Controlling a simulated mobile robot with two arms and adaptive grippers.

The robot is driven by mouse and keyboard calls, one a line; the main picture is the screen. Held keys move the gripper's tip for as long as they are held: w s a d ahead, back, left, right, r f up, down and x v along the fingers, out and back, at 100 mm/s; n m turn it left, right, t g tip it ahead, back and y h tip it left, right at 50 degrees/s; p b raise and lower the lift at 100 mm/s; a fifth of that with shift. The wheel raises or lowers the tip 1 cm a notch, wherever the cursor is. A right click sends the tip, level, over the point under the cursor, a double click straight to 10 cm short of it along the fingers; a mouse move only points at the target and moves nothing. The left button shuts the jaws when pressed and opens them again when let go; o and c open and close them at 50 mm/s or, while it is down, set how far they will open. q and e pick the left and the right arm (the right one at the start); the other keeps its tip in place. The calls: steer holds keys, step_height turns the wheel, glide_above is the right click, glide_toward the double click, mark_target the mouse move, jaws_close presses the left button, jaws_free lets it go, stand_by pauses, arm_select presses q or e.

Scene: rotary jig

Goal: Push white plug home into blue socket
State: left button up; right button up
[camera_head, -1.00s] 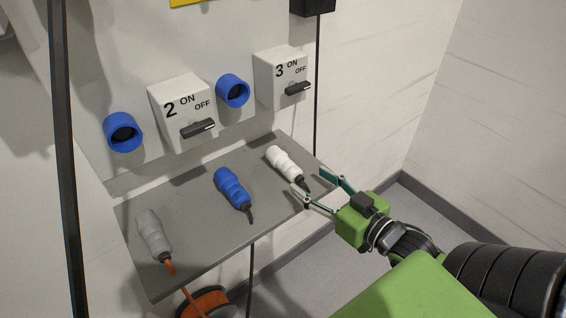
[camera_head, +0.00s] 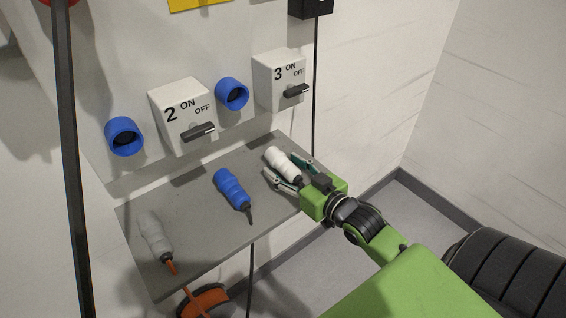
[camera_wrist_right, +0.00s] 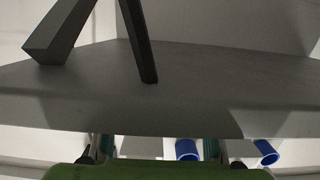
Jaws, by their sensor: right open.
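The white plug (camera_head: 280,160) lies on the grey shelf (camera_head: 190,195), near its right end, with its dark cable end towards my right gripper (camera_head: 283,169). That gripper is open, with one finger on each side of the plug; I cannot tell whether they touch it. Two blue sockets are on the wall panel: one (camera_head: 124,137) left of switch box 2, the other (camera_head: 231,94) between the switch boxes. Both show dark, empty openings. In the right wrist view, blue round shapes (camera_wrist_right: 187,150) show below the shelf edge, partly hidden. My left gripper is not in view.
A blue plug (camera_head: 230,186) lies mid-shelf and a grey plug (camera_head: 153,232) with an orange cable lies at the left. Switch box 2 (camera_head: 178,105) and switch box 3 (camera_head: 276,75) stick out from the panel. A dark post (camera_head: 68,160) stands at the left.

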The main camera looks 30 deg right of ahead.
steer(key=shift+w, duration=0.3)
steer(key=shift+c, duration=0.4)
steer(key=c, duration=1.2)
steer(key=shift+r, duration=0.1)
